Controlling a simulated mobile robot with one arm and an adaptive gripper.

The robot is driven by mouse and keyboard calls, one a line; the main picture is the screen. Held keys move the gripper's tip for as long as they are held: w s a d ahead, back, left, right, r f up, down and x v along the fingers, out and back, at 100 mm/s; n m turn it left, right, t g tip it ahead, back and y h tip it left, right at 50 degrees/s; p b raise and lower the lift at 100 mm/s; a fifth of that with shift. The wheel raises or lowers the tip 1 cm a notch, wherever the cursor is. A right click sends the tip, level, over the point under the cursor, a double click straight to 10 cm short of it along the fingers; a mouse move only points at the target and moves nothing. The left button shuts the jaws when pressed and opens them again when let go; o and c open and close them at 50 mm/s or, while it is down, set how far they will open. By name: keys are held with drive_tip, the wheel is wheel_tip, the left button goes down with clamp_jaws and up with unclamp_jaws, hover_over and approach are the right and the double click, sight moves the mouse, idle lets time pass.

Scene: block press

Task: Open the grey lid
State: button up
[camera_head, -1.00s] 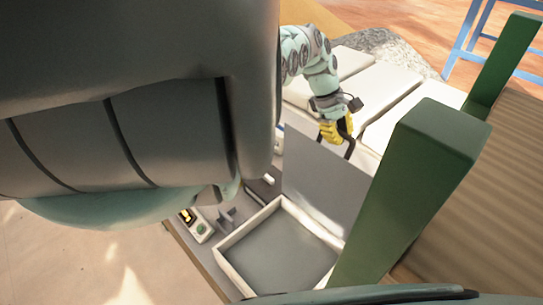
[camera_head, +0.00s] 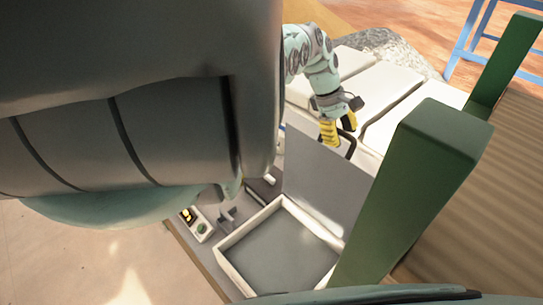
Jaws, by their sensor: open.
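The grey lid (camera_head: 322,182) stands raised, tilted up from the back right side of a shallow box (camera_head: 278,250) with white walls and a grey floor. A dark handle (camera_head: 350,143) loops from the lid's top edge. My gripper (camera_head: 337,135), with yellow fingers, is open just above and beside that handle, at the lid's upper edge. Whether a finger touches the handle or lid is unclear. Part of the box and lid is hidden behind the green post.
A green post (camera_head: 415,180) stands close on the right. A small panel with a green button (camera_head: 201,228) lies left of the box. White blocks or cushions (camera_head: 400,100) lie behind the lid. A blue frame (camera_head: 465,45) stands far right.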

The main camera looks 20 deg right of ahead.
drive_tip(key=v, duration=1.2)
drive_tip(key=shift+w, duration=0.1)
